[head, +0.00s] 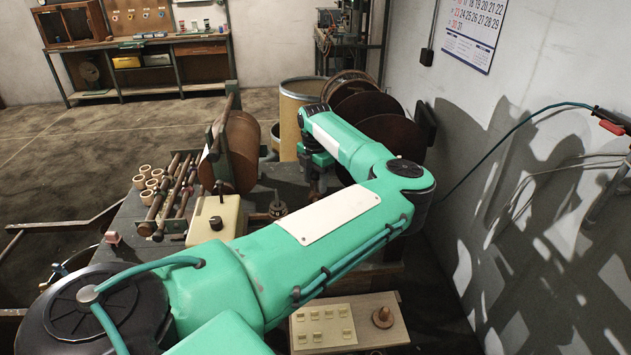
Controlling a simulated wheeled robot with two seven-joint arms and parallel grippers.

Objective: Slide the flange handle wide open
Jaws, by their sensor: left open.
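My left arm crosses the view from the lower left, and my left gripper (315,186) points down at the back right of the dark bench. It is open, small in view and partly hidden behind my arm. A brown round flange (240,152) stands upright on the bench, left of my gripper and apart from it, beside a green upright post. A rod sticks up at the flange's top. I cannot make out for certain which part is the flange handle; my arm hides much of the bench. My right gripper is not in view.
A cream box (213,218) with a small lever and several rods (172,200) lie left on the bench. Large brown discs (380,118) and a barrel (298,105) stand behind. A switch panel (324,327) is in front. The wall closes the right side; open floor lies left.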

